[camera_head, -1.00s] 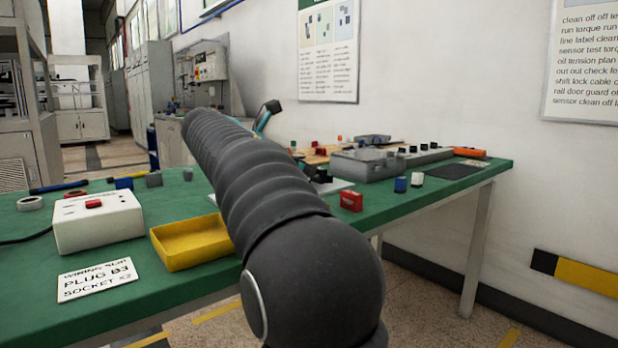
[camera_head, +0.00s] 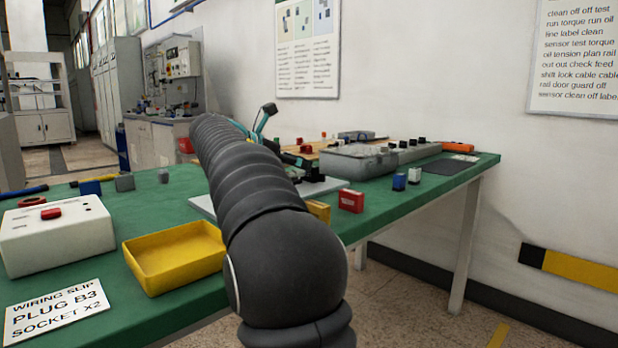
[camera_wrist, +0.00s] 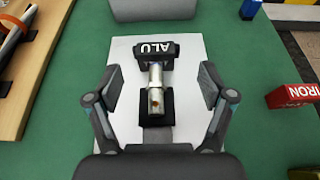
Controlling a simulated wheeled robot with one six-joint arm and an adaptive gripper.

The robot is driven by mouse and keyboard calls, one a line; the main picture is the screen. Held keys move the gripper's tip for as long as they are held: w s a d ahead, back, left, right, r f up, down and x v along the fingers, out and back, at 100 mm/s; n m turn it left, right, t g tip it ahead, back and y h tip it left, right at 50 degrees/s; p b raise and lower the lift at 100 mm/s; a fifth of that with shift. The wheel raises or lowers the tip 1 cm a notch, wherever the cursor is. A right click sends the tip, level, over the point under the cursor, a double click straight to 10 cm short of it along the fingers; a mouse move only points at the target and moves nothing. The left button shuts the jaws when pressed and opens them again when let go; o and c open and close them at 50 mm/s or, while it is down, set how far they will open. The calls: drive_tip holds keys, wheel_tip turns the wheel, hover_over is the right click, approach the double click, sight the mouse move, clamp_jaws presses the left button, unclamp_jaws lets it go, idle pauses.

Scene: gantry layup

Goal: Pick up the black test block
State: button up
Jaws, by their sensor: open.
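A black block marked "ALU" (camera_wrist: 155,50) lies on a white plate (camera_wrist: 190,50) in the wrist view. A silver cylinder (camera_wrist: 155,90) and a dark base piece (camera_wrist: 156,135) line up below it in the picture; I cannot tell whether they are joined to it. My gripper (camera_wrist: 158,80) is open, with one finger on each side of the cylinder and apart from it. The black block is just beyond the fingertips. In the head view my arm hides most of this spot, and the white plate (camera_head: 325,186) shows beside it.
A red block marked "IRON" (camera_wrist: 292,96) is at the right, with a yellow block (camera_head: 318,211) near it. A wooden board (camera_wrist: 25,75) is at the left. A yellow tray (camera_head: 175,258), white box (camera_head: 55,235) and grey case (camera_head: 355,162) stand on the green table (camera_head: 135,205).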

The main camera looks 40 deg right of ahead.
sight(310, 173)
drive_tip(key=shift+w+b+x, duration=0.15)
drive_tip(key=shift+b+x, duration=0.2)
drive_tip(key=shift+x, duration=1.1)
drive_tip(key=shift+w+b+x, duration=0.15)
drive_tip(key=shift+b+x, duration=0.15)
drive_tip(key=shift+x, duration=1.2)
drive_tip(key=shift+r, duration=0.25)
drive_tip(key=c, duration=1.3)
